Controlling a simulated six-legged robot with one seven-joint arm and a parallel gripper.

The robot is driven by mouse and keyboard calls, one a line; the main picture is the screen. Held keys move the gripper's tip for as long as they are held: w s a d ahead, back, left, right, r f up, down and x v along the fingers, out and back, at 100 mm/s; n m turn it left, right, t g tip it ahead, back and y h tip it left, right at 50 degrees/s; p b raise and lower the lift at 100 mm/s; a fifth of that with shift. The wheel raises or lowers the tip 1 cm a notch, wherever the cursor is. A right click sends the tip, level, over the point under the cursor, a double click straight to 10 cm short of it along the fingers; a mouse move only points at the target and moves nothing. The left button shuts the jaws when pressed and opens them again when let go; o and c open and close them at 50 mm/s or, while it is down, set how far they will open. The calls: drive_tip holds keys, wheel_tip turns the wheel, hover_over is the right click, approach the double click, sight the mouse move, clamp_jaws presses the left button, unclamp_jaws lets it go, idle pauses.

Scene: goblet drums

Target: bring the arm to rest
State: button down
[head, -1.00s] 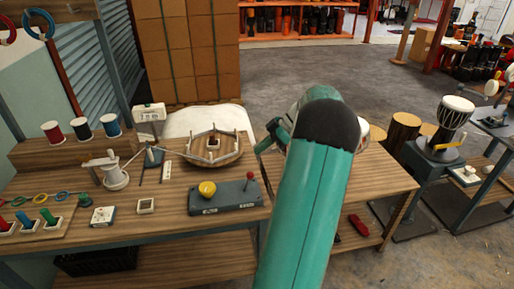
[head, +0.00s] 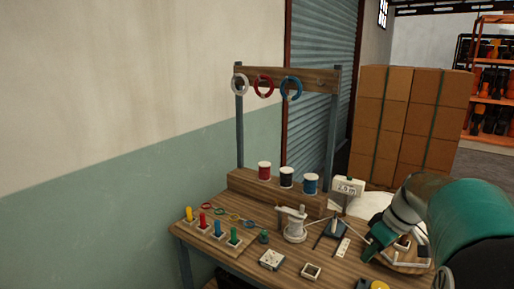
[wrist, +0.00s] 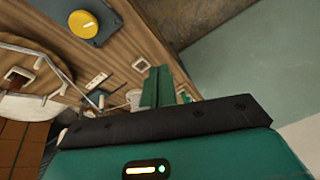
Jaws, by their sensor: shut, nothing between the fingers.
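My arm comes in from the right edge in the head view, teal with a dark joint, bent at the elbow. My gripper (head: 376,240) is small there, over the workbench (head: 222,262) beside the boat-shaped wooden frame (head: 408,266), which my arm partly covers. I cannot tell whether the gripper touches the frame. In the wrist view, the teal fingers (wrist: 158,87) are together, with nothing between them.
Three thread spools (head: 286,177) stand on a raised shelf. Coloured rings (head: 263,87) hang from a rack. A white winder (head: 295,225) and colored pegs (head: 218,228) stand on the bench. A yellow knob (wrist: 83,24) shows in the wrist view. Stacked cartons (head: 410,120) stand behind.

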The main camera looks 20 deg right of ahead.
drive_tip(key=s+a+m+t+h, duration=0.1)
drive_tip(key=s+a, duration=0.2)
drive_tip(key=a, duration=0.5)
drive_tip(key=s+a+r+m+t+h, duration=0.1)
drive_tip(key=s+a, duration=0.3)
drive_tip(key=a, duration=0.5)
drive_tip(key=s+a+m+h, duration=0.1)
drive_tip(key=s+a, duration=0.3)
drive_tip(key=a, duration=0.4)
drive_tip(key=shift+s+a+r+m+t, duration=0.3)
drive_tip(key=shift+m+t, duration=0.1)
drive_tip(key=shift+m, duration=0.1)
